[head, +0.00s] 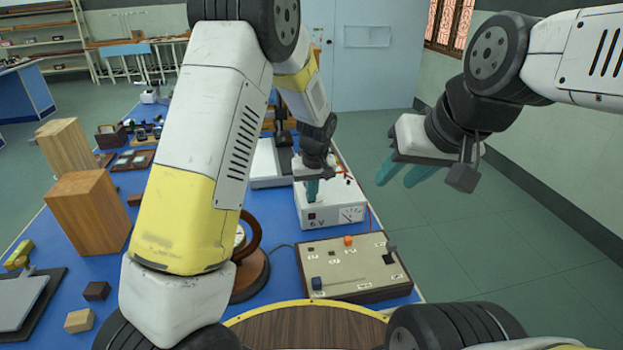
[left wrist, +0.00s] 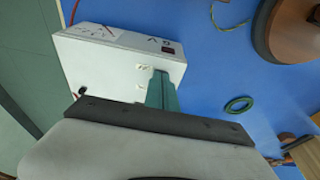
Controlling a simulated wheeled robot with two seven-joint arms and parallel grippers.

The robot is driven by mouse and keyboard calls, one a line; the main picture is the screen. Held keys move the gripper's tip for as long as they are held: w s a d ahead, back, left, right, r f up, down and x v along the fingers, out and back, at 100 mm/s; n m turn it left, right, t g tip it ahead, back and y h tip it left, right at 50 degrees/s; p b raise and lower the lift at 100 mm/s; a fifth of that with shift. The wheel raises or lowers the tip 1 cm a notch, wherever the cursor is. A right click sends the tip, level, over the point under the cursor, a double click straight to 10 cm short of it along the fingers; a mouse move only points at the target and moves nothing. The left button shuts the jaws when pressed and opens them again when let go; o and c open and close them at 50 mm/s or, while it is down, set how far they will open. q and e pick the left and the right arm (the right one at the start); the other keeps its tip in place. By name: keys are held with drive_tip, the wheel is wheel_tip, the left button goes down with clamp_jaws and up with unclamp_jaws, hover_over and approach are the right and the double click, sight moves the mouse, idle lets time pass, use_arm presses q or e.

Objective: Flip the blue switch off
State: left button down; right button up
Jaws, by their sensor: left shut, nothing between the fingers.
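A beige switch panel (head: 345,262) with a dark wooden edge lies on the blue bench in the head view. A small blue switch (head: 316,284) stands at its front left corner. My left gripper (head: 312,190) is shut and empty, pointing down over the white 6 V power supply box (head: 330,207), behind the panel and apart from the blue switch. In the left wrist view its teal fingers (left wrist: 161,90) are together in front of the box (left wrist: 120,62); the panel is not seen there. My right gripper (head: 405,172) is open and empty, out to the right beyond the bench edge.
An orange knob (head: 348,240) and a dark knob (head: 390,246) also stand on the panel. A round wooden instrument (head: 252,270) is left of it, partly behind my arm. Wooden blocks (head: 88,210) stand on the left. A green ring (left wrist: 238,104) lies on the bench.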

use_arm(q)
drive_tip(key=shift+w+r, duration=0.1)
drive_tip(key=shift+w, duration=0.05)
drive_tip(key=shift+w+a+r, duration=0.15)
drive_tip(key=shift+w+r, duration=0.05)
drive_tip(key=shift+w, duration=0.45)
drive_tip(key=shift+r, duration=0.1)
